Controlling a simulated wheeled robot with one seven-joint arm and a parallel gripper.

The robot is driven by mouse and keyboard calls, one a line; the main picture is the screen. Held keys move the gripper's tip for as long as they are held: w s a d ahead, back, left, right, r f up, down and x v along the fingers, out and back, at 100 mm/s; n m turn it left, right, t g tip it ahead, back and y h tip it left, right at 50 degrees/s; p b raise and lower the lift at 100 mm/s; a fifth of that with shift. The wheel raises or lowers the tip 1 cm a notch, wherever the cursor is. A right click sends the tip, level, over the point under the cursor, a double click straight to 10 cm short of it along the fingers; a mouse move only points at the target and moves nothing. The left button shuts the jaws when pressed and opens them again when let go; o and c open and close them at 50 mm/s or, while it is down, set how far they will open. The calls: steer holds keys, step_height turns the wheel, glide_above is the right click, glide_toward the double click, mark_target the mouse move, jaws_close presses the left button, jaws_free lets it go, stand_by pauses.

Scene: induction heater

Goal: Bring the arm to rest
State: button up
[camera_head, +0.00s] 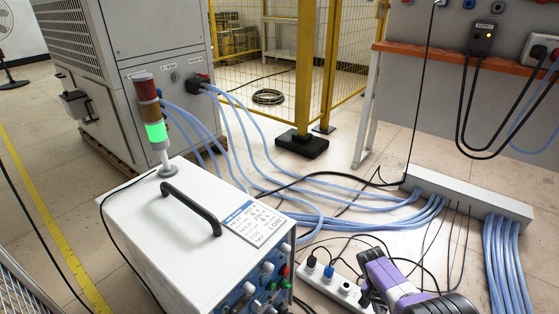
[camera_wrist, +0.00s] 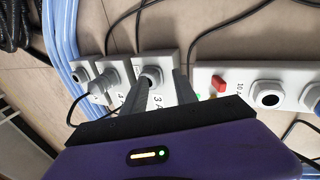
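My gripper (camera_head: 366,297) is at the lower right of the head view, close to the right end of a white power strip. My purple and dark grey arm end comes in from the bottom right. In the wrist view, the two grey fingers of my gripper (camera_wrist: 162,82) stand apart with a gap between them. Nothing is clearly held. The fingers overlap a white socket strip (camera_wrist: 182,98) and point at a round socket (camera_wrist: 151,77). Whether they touch it I cannot tell.
The white power strip (camera_head: 322,287) carries plugs and cables. A white heater box (camera_head: 180,240) with a black handle stands left, its signal tower (camera_head: 152,118) lit green. Blue hoses (camera_head: 345,190) run across the floor to a grey duct (camera_head: 470,195). A yellow fence (camera_head: 305,65) stands behind.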

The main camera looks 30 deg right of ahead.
steer(key=w+t, duration=0.1)
steer(key=w, duration=0.2)
steer(key=w+d+r+n+t, duration=0.1)
steer(key=w, duration=0.2)
steer(key=w+d+r+t+h, duration=0.1)
steer(key=w, duration=0.2)
steer(key=shift+w+n+t, duration=0.35)
steer(key=shift+n+t, duration=0.05)
steer(key=w+a+r+n+t, duration=0.35)
steer(key=w+a+t, duration=0.35)
steer(key=w+a, duration=0.3)
steer(key=s+a+r+n+t, duration=0.25)
steer(key=a+r+t, duration=0.2)
steer(key=a, duration=0.55)
steer(key=s+a+r+n+t, duration=0.1)
steer(key=s+a+r+t, duration=0.1)
steer(key=s+a+r, duration=0.55)
steer(key=s+a+r+n+t+y, duration=0.1)
steer(key=s+a+r+t, duration=0.1)
steer(key=s+r, duration=0.95)
steer(key=s+a+r+n+t, duration=0.15)
steer(key=s+a+r, duration=0.25)
steer(key=s+r, duration=0.55)
steer(key=s+a+n+g+y, duration=0.1)
steer(key=s+a+g+y, duration=0.1)
steer(key=s, duration=0.6)
step_height(320, 180, up, 36)
steer(key=p, duration=3.6)
steer(key=shift+r+p, duration=0.15)
steer(key=shift+p, duration=0.15)
